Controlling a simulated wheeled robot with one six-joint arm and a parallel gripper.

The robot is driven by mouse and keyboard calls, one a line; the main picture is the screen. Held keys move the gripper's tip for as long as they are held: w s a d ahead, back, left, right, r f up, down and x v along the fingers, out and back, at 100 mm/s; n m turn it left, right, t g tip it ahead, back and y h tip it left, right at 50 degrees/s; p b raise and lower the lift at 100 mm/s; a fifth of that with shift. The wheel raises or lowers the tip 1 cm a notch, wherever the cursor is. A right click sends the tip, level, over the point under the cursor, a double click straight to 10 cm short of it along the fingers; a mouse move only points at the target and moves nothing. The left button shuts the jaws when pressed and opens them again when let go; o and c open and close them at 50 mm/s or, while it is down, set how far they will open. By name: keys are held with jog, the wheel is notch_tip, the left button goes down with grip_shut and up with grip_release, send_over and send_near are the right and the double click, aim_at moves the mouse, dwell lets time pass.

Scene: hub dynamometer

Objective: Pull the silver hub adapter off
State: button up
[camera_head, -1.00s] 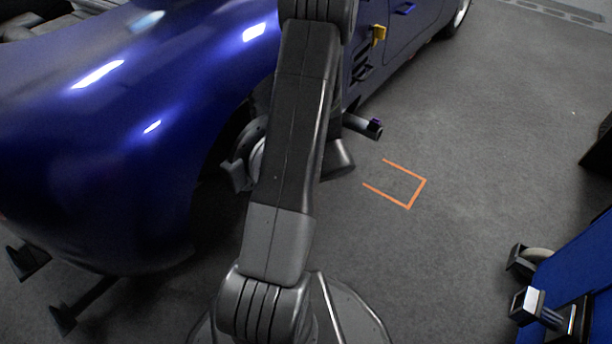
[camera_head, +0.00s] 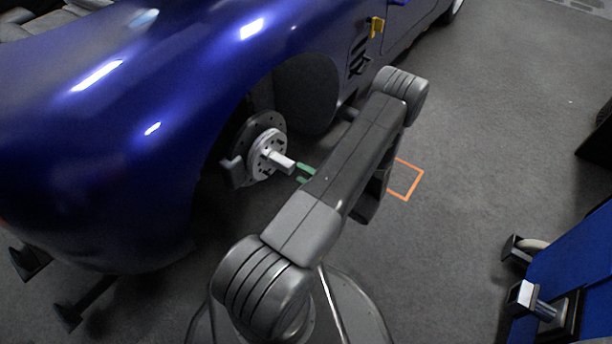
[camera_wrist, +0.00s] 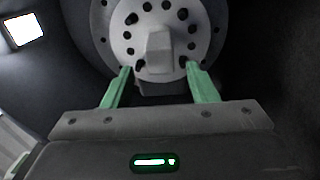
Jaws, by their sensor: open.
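The silver hub adapter (camera_head: 267,153) is a round flange with bolt holes and a block-like stub (camera_head: 280,161) sticking out of its middle. It sits on the hub in the blue car's wheel well. In the wrist view the adapter (camera_wrist: 178,62) faces the camera at the top, with its stub (camera_wrist: 159,48) pointing outward. My gripper (camera_wrist: 160,84) has green fingers, spread apart and empty. In the wrist view the fingertips appear below the stub, over the flange's lower part. In the head view my gripper (camera_head: 301,174) is just right of the stub; contact cannot be told.
The blue car (camera_head: 120,120) curves around the wheel well, with a brake disc (camera_head: 243,135) behind the adapter. An orange floor marking (camera_head: 407,180) lies to the right, partly behind my arm. A blue cart (camera_head: 570,260) stands at lower right. The floor between is clear.

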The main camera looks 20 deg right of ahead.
aim_at(284, 164)
jog(key=shift+x, duration=4.05)
jog(key=shift+c, duration=0.2)
grip_shut()
jog(key=shift+s, duration=0.1)
jog(key=shift+v, duration=3.35)
jog(key=shift+d+r, duration=0.1)
jog(key=shift+r, duration=0.1)
jog(key=shift+s, duration=0.1)
